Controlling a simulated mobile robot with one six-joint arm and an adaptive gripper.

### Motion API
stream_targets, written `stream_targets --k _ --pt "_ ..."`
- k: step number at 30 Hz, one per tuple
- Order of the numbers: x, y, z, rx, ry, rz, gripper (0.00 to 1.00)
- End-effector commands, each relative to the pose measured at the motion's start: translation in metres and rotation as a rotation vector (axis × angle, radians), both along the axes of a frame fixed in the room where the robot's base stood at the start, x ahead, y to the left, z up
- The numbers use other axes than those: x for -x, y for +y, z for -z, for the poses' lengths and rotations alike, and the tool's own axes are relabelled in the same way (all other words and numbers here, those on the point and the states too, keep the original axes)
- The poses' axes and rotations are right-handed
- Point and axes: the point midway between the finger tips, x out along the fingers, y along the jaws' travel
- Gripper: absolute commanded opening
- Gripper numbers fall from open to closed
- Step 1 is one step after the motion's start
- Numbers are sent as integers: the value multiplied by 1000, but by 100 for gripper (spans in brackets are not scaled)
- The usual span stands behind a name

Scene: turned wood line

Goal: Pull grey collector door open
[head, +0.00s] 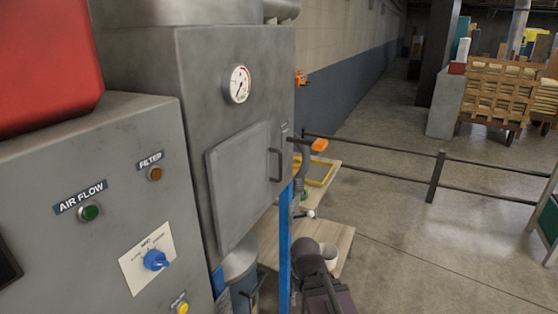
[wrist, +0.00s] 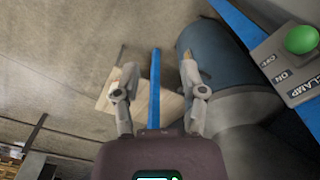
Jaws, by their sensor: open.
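The grey collector door (head: 238,185) is a flat panel on the front of the tall grey cabinet in the head view. Its dark upright bar handle (head: 281,165) is near the door's right edge. The door looks closed or nearly so; I cannot tell if there is a gap. My gripper (wrist: 158,88) is open in the wrist view, with nothing held between its fingers. The door and handle do not show in the wrist view. In the head view my dark arm is low, below and right of the handle, and its fingertips cannot be made out.
A blue post (head: 285,245) stands just below the handle; in the wrist view it (wrist: 155,80) lines up between my fingers. A blue drum (wrist: 215,55) and a clamp panel (wrist: 290,65) are to the right there. A wooden table (head: 333,240) and railing (head: 437,178) are beyond.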

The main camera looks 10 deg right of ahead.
Motion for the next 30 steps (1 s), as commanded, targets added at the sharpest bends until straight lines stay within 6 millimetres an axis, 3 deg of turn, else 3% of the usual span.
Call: stream_targets --k 14,23,30 --pt "-11 5 -7 -62 1 75 54" --pt "-59 14 -43 -351 44 438 54" --pt "-114 7 -97 -680 169 829 54"
